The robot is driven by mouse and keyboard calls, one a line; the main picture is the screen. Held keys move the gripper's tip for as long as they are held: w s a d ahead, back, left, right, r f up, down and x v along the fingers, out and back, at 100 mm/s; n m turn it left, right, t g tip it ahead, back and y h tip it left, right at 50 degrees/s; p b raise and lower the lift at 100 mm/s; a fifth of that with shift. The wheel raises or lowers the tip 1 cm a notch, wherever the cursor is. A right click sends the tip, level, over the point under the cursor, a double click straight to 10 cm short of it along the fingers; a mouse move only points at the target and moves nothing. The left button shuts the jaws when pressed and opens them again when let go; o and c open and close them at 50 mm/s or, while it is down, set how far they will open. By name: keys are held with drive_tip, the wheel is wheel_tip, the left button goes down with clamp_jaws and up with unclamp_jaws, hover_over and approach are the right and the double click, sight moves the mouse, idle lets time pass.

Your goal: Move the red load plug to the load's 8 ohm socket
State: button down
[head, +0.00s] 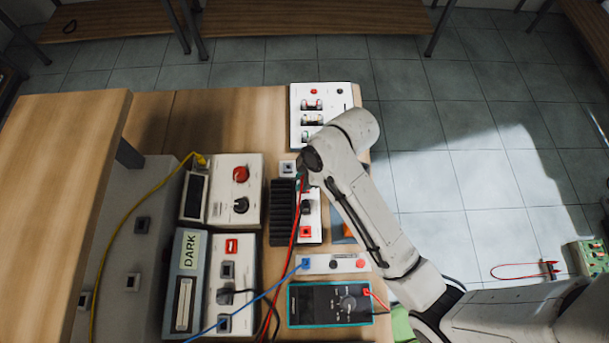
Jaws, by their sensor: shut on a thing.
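My gripper (304,178) points down over the middle of the bench, at the top end of a white panel beside a black finned block (283,212). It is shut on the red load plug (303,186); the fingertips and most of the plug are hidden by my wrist. A red lead (292,250) runs from there toward the bottom edge. The finned unit looks like the load; its white panel (316,227) has a black part and a red socket (305,232). I cannot read its labels or tell whether the plug touches a socket.
A white board (341,96) with several parts stands behind my wrist. Left are a box with red and black knobs (238,188) and a unit marked DARK (187,285). In front are a small socket strip (318,264) and a teal-edged meter (312,304). A blue lead (262,293) crosses the front.

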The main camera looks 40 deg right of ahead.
drive_tip(key=shift+f, duration=0.6)
idle(2.9)
drive_tip(key=c, duration=0.9)
unclamp_jaws()
drive_tip(key=v, duration=1)
drive_tip(key=shift+d+r, duration=0.1)
drive_tip(key=shift+r, duration=0.3)
